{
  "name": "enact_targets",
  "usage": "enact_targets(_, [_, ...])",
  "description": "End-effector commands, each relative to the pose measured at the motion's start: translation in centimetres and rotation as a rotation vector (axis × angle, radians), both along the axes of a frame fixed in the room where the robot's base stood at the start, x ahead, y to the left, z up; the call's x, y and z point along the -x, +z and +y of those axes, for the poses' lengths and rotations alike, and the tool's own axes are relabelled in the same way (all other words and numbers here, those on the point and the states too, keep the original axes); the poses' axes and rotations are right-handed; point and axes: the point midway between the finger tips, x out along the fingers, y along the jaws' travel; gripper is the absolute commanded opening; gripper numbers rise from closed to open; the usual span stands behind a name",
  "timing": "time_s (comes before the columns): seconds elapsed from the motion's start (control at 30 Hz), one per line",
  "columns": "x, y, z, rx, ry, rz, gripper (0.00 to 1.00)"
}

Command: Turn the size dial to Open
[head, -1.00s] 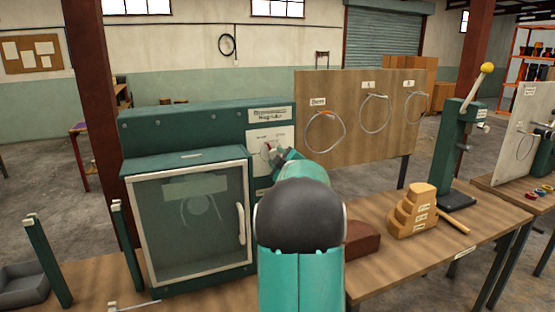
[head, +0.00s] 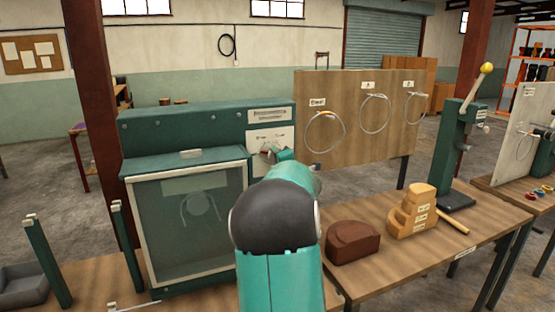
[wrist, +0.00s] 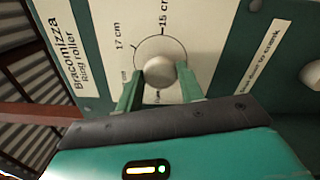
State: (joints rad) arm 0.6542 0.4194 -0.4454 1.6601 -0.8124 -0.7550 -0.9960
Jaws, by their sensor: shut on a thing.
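The size dial (wrist: 160,72) is a pale round knob on a white panel (wrist: 110,25), which sits on the green ring roller (head: 200,120). My gripper (wrist: 158,80) is shut on the dial, one green finger on each side of it. Printed around the dial are "17 cm" at the upper left and "15 cm" at the top; a small label below the knob is partly covered. A dark line stands above the knob near "15 cm". I cannot tell the dial's exact setting. In the head view my gripper (head: 272,155) is at the panel, partly behind my arm.
On the bench to the right stand a brown block (head: 353,242), a stepped wooden block (head: 412,212) and a green lever press (head: 455,150). A board with wire rings (head: 345,140) stands behind.

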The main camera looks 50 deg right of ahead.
Motion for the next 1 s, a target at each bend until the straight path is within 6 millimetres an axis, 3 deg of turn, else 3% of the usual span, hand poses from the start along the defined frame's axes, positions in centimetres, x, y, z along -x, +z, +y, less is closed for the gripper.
enact_targets(0.4, [-0.02, -0.05, 0.02, 0.188, -0.001, 0.114, 0.15])
enact_targets(0.97, [0.02, -0.04, -0.01, 0.219, -0.001, 0.132, 0.15])
enact_targets(1.0, [0.02, -0.04, -0.01, 0.219, -0.001, 0.132, 0.42])
